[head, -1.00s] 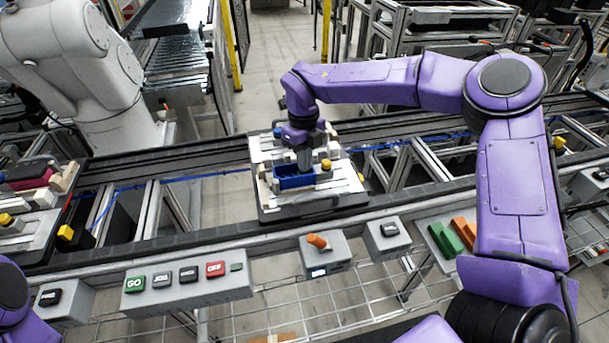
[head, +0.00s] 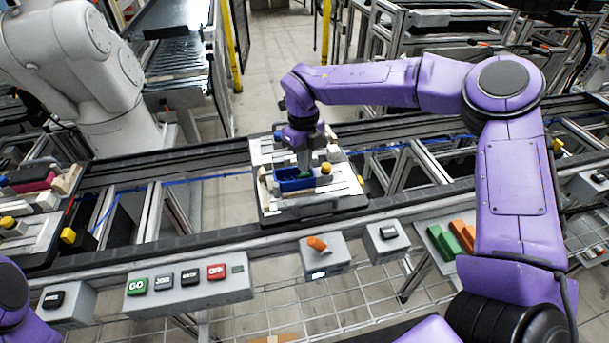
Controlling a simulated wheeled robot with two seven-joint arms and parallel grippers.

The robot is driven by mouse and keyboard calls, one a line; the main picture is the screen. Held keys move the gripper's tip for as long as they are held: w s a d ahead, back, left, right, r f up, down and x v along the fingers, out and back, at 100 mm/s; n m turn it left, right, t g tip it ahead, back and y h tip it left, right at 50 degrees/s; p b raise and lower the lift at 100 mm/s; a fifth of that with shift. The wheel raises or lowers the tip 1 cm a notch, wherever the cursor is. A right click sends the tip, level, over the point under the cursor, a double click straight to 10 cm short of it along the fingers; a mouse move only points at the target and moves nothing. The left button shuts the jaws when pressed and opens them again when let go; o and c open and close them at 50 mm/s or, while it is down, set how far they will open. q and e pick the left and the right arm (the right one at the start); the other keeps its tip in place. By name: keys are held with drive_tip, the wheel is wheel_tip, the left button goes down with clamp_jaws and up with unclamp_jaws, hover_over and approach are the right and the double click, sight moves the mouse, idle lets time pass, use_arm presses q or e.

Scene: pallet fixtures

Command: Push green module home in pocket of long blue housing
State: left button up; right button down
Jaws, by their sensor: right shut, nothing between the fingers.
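The long blue housing (head: 290,184) sits on the pallet fixture (head: 313,207) in the middle of the conveyor. My right gripper (head: 304,169) points down over the right part of the housing, its fingers shut with nothing between them. A small patch of the green module (head: 307,176) shows at the fingertips, in the housing. The gripper hides most of it, so I cannot tell how deep it sits or whether the fingers touch it. My left gripper is out of view; only a piece of my left arm shows at the lower left edge.
A second loaded pallet (head: 33,228) is at the far left. A button box (head: 190,290) and an orange-knob box (head: 325,262) line the near side. A tray (head: 433,233) holds green and orange pieces.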

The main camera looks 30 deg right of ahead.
wheel_tip(320, 180, up, 6)
drive_tip(key=p, duration=0.4)
drive_tip(key=shift+w, duration=0.15)
drive_tip(key=shift+f, duration=0.1)
